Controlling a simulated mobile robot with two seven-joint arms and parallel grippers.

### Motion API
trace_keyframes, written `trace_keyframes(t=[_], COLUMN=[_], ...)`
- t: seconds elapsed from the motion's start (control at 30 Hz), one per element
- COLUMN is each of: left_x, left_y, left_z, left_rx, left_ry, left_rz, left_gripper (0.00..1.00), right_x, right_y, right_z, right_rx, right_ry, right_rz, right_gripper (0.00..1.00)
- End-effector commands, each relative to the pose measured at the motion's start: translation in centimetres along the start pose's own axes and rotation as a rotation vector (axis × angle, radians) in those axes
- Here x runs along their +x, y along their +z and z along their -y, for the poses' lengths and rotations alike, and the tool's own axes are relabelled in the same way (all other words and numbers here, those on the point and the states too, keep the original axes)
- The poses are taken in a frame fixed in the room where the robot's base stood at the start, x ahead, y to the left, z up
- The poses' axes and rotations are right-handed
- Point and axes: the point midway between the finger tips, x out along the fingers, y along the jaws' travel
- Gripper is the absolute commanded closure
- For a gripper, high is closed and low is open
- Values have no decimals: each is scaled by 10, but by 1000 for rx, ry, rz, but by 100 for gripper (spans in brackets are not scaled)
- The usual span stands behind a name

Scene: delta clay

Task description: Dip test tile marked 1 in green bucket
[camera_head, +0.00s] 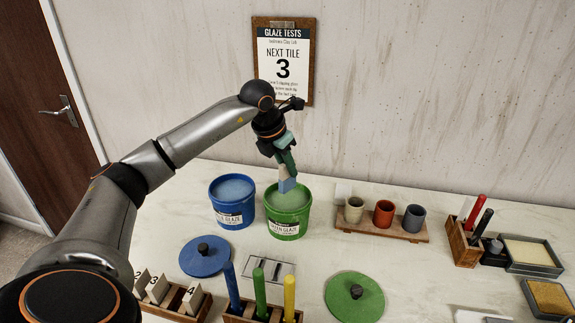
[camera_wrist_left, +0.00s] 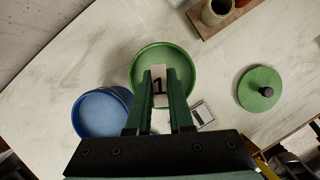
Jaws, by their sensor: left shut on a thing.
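My left gripper (camera_head: 287,168) is above the green bucket (camera_head: 288,222), pointing down and shut on a small tile (camera_head: 287,185). In the left wrist view the tile (camera_wrist_left: 158,86) bears a black 1 and sits between the green fingers. The tile's lower end is over or just inside the mouth of the bucket; I cannot tell whether it touches the pale green glaze. In the left wrist view the open green bucket (camera_wrist_left: 165,63) lies behind the tile. My right gripper is not in view.
An open blue bucket (camera_head: 231,205) stands close to the left of the green one. A blue lid (camera_head: 204,256) and green lid (camera_head: 355,296) lie in front. A tile rack (camera_head: 175,300), a brush stand (camera_head: 262,312) and a cup rack (camera_head: 380,225) are nearby. A clipboard (camera_head: 284,50) hangs behind.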

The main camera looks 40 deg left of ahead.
Motion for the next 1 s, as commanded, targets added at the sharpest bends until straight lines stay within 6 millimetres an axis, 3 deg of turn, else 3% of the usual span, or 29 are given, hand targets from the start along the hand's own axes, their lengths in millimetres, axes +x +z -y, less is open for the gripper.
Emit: trace_keyframes(t=[0.5, 1.0], left_x=[43, 46], left_y=[-18, -19], left_z=[0, 0], left_rx=[-1, -1], left_ry=[1, 1], left_rz=[1, 1], left_gripper=[100, 100], right_x=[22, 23], right_y=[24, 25], right_z=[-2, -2], right_rx=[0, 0], right_ry=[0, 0], right_rz=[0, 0], right_gripper=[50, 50])
